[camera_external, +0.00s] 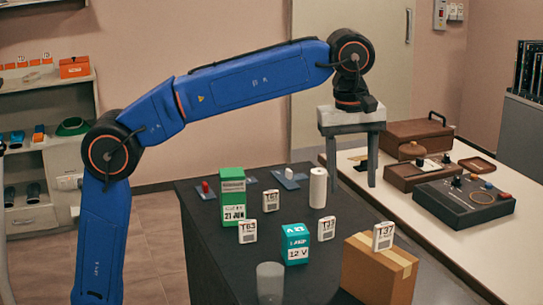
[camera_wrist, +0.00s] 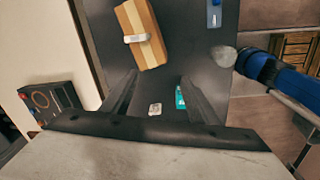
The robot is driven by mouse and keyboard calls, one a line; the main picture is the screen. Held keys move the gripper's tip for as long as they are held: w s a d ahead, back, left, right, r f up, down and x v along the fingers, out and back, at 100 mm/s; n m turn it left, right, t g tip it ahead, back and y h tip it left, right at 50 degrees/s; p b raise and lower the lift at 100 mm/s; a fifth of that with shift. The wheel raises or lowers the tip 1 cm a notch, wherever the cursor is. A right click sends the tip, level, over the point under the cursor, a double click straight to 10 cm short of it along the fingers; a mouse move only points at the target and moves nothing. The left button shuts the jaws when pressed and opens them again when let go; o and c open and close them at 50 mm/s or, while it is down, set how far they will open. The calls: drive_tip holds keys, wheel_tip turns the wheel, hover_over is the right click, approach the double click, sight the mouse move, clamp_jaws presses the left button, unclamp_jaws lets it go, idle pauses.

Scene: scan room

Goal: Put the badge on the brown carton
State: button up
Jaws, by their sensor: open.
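The brown carton (camera_external: 366,276) stands at the front right of the dark table, with a pale tape strip; it also shows in the wrist view (camera_wrist: 128,20). A white badge marked T37 (camera_external: 383,237) stands upright on the carton's top; in the wrist view it is a white bar (camera_wrist: 136,39) across the tape. Similar white badges (camera_external: 247,231), (camera_external: 271,201), (camera_external: 326,229) stand on the table. One white badge (camera_wrist: 155,109) shows between the fingers in the wrist view, lower down. My gripper (camera_external: 346,182) is open and empty, above the table's right side, behind the carton.
A green box (camera_external: 232,188), a teal box (camera_external: 296,246), a white cylinder (camera_external: 318,188) and a grey translucent cup (camera_external: 270,282) stand on the table. A light counter (camera_external: 440,228) with a black control box (camera_external: 465,204) lies to the right.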

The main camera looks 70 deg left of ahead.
drive_tip(key=s+a+f+m+t, duration=0.1)
drive_tip(key=s+a+f+m, duration=0.3)
drive_tip(key=s+a, duration=0.4)
drive_tip(key=s+a+f+m+t, duration=0.1)
drive_tip(key=s+a+f+m, duration=0.2)
drive_tip(key=s+f, duration=0.6)
drive_tip(key=s+a+f+m+t, duration=0.1)
drive_tip(key=s+a+f+m, duration=0.3)
drive_tip(key=s+f, duration=0.5)
drive_tip(key=s+a+f+m+t, duration=0.1)
drive_tip(key=s+a+f+m, duration=0.3)
drive_tip(key=s+f, duration=0.5)
drive_tip(key=shift+a+f, duration=0.3)
drive_tip(key=shift+f, duration=0.4)
